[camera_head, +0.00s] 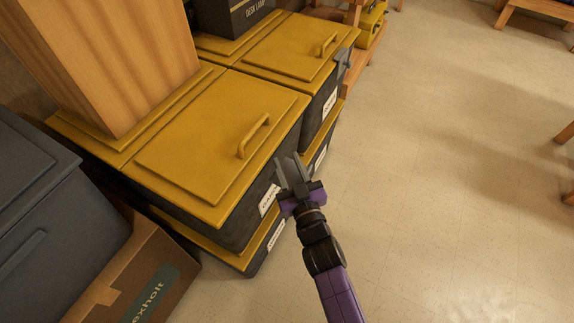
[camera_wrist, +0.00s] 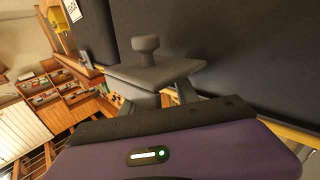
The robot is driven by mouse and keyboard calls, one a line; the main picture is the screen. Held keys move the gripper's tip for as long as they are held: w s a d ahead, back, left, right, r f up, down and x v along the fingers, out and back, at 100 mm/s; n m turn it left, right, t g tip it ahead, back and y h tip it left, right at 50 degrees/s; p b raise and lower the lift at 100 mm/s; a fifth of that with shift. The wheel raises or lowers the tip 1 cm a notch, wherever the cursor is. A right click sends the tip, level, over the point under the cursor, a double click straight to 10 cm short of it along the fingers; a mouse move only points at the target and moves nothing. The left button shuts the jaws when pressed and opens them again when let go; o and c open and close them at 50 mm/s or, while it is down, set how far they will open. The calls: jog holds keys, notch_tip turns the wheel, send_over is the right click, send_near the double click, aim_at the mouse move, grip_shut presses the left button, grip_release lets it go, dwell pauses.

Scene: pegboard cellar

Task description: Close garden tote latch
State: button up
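The near black tote with a yellow lid (camera_head: 205,130) has a white label (camera_head: 268,199) on its front wall, too small to read surely. Its lid lies flat on the tote. A grey latch plate with a round knob (camera_wrist: 146,48) shows in the wrist view, standing out from the dark tote wall (camera_wrist: 225,40). My gripper (camera_head: 292,168) is at the tote's front wall, near its right corner. Its grey fingers (camera_wrist: 165,98) look apart, close to the latch plate, which partly hides them. I cannot tell whether they touch it.
Another yellow-lidded tote (camera_head: 290,48) stands behind, with a grey latch (camera_head: 343,60). More totes are stacked below. A cardboard box (camera_head: 135,270) and grey bin (camera_head: 45,190) are at the left. The floor at the right is clear.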

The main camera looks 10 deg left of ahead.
jog(key=shift+f+p+v, duration=0.15)
jog(key=shift+f+v, duration=0.05)
jog(key=shift+v, duration=0.6)
jog(key=shift+f+p+v, duration=0.15)
jog(key=shift+p+v, duration=0.05)
jog(key=shift+v, duration=0.55)
jog(key=shift+f+p+v, duration=0.15)
jog(key=shift+f+v, duration=0.05)
jog(key=shift+v, duration=0.6)
jog(key=v, duration=0.4)
jog(key=shift+s+r+p, duration=0.25)
jog(key=shift+r+p, duration=0.1)
jog(key=shift+p, duration=0.05)
jog(key=shift+r, duration=0.15)
send_near(294, 183)
jog(key=s+r, duration=0.1)
jog(key=s+d+r, duration=0.1)
jog(key=s, duration=0.1)
jog(key=shift+r+p, duration=0.4)
